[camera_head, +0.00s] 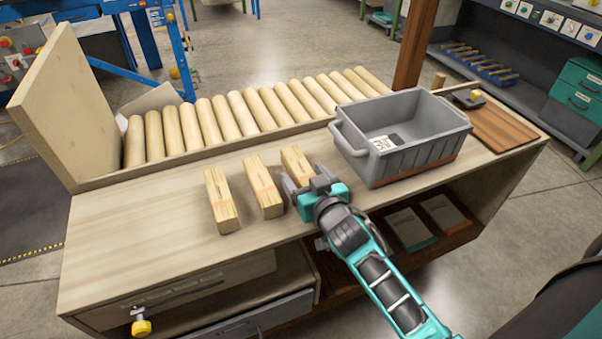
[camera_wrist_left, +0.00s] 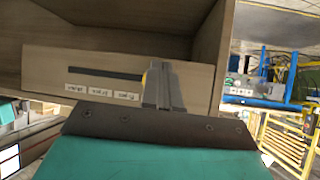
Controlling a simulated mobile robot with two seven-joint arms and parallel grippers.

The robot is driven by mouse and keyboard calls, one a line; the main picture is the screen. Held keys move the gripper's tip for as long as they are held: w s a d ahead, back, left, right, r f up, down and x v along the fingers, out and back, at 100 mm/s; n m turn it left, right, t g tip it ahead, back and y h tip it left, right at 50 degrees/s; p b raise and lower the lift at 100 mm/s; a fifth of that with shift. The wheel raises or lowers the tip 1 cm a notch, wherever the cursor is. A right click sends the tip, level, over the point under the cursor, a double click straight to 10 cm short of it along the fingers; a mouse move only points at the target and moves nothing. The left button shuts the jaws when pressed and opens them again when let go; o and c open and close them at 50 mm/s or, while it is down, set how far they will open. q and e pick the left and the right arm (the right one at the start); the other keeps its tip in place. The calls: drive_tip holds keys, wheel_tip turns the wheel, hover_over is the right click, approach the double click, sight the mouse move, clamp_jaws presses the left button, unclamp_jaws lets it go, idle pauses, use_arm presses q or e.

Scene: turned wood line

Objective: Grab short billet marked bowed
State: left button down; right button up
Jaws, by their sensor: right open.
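Three short pale billets lie side by side on the workbench (camera_head: 130,225) in the head view: a left one (camera_head: 222,205), a middle one (camera_head: 263,188) and a right one (camera_head: 296,160). Each has a faint pinkish band and small marks too small to read, so I cannot tell which is marked bowed. My right gripper (camera_head: 308,185) is open at the near end of the right billet and hides that end. I cannot tell whether its fingers touch the wood. My left gripper (camera_wrist_left: 165,85) shows only in the left wrist view, its fingers together with nothing seen between them.
A grey bin (camera_head: 410,150) with a label stands right of the billets. A row of round wooden rollers (camera_head: 235,112) runs behind them, beside an upright board (camera_head: 65,105). A labelled panel (camera_wrist_left: 110,85) is beyond the left gripper. The bench's left part is clear.

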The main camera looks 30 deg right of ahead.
drive_tip(key=c, duration=1.2)
drive_tip(key=shift+r, duration=0.1)
